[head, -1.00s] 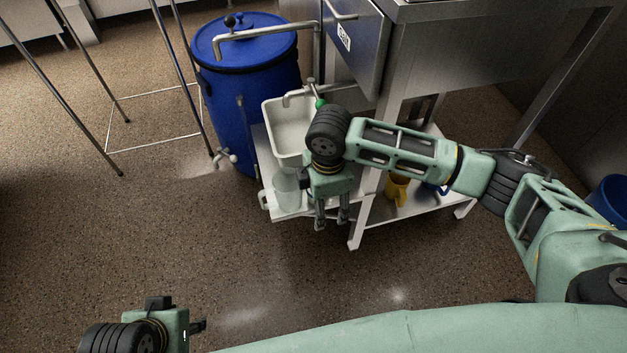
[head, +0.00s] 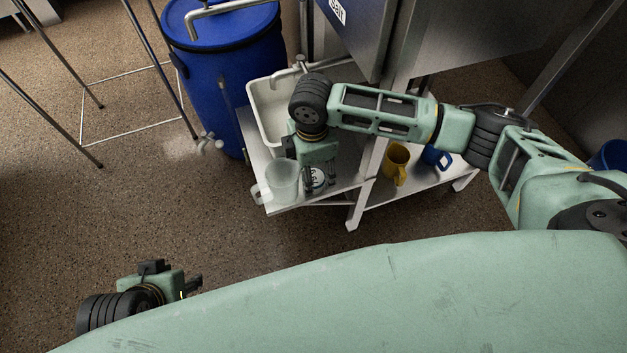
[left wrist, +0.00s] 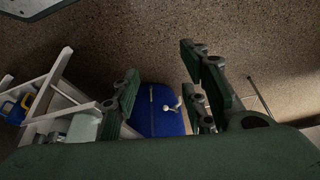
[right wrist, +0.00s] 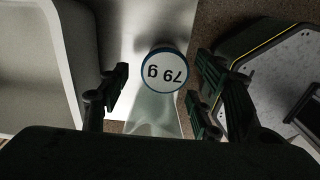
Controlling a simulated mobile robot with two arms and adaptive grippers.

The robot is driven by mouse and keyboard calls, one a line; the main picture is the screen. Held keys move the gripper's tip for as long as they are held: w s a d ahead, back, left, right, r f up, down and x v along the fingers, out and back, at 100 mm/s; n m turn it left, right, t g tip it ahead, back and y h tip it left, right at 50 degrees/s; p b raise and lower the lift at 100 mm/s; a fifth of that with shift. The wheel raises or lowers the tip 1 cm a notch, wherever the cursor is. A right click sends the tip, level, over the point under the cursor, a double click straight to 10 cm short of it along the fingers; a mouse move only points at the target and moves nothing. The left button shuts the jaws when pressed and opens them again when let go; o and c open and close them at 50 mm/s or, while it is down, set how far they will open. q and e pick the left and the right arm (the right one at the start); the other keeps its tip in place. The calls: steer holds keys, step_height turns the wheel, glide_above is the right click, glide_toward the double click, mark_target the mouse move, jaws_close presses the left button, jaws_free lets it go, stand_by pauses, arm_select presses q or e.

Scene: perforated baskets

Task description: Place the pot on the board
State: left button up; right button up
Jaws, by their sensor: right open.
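A small round item with a white top, a blue rim and the print "79 g" (right wrist: 165,72) may be the pot. It stands on the lower steel shelf and also shows in the head view (head: 316,177). My right gripper (head: 321,182) is open above it. In the right wrist view the round top lies between and beyond the two fingers (right wrist: 157,98), and I see no grip on it. My left gripper (head: 195,286) is low at the left, over the floor. In the left wrist view its fingers (left wrist: 165,95) are wide apart and empty. I cannot make out a board.
A clear jug (head: 281,183) stands beside the round item at the shelf's (head: 338,182) corner. A white basin (head: 262,112) is behind. A yellow jug (head: 396,163) and a blue jug (head: 437,157) sit further right. A blue barrel (head: 225,75) stands left. The front floor is clear.

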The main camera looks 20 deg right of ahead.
mark_target(313, 175)
step_height(313, 175, down, 4)
steer(key=shift+d+r+b, duration=0.15)
steer(key=shift+r+b, duration=0.1)
steer(key=shift+b, duration=0.3)
steer(key=shift+f, duration=0.15)
arm_select(q)
steer(key=w+d+r+t+h, duration=0.1)
steer(key=w+d+r+t, duration=0.1)
steer(key=w, duration=0.6)
steer(key=shift+w+d+r+t, duration=0.15)
steer(key=shift+d+r+t, duration=0.15)
steer(key=shift+r+t, duration=0.6)
steer(key=shift+f, duration=0.2)
arm_select(e)
steer(key=shift+c, duration=0.5)
steer(key=c, duration=1.2)
